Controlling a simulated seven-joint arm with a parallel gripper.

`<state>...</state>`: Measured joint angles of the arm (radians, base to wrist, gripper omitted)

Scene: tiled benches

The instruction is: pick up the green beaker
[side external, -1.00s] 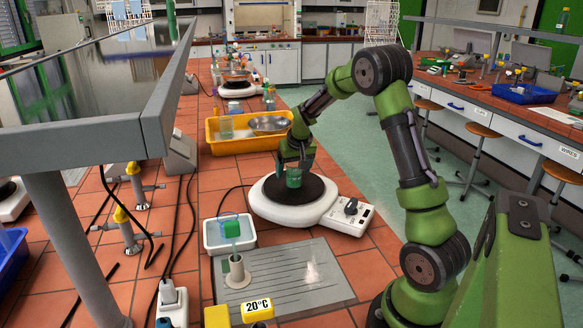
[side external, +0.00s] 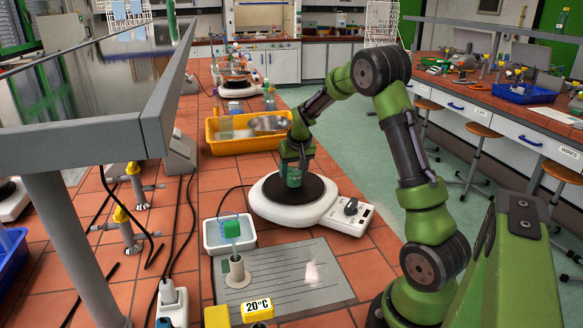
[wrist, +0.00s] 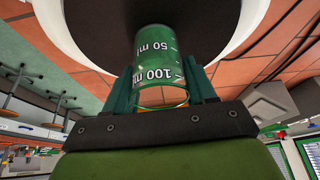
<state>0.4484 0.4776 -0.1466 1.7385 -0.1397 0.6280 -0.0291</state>
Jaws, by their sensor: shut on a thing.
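The green beaker (side external: 294,177) stands upright on the dark round plate of the white hotplate (side external: 262,201). My gripper (side external: 295,165) is over it from above, with its fingers down beside the beaker's walls. In the wrist view the green beaker (wrist: 158,62) shows white 50 ml and 100 ml marks, and my gripper (wrist: 162,84) has one finger on each side of it, shut on it. The beaker's base appears to rest on the plate; I cannot tell whether there is any gap.
A yellow tray (side external: 228,146) with a metal bowl (side external: 269,124) stands behind the hotplate. A grey ridged board (side external: 300,280) lies in front. A large grey shelf (side external: 90,137) overhangs the left.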

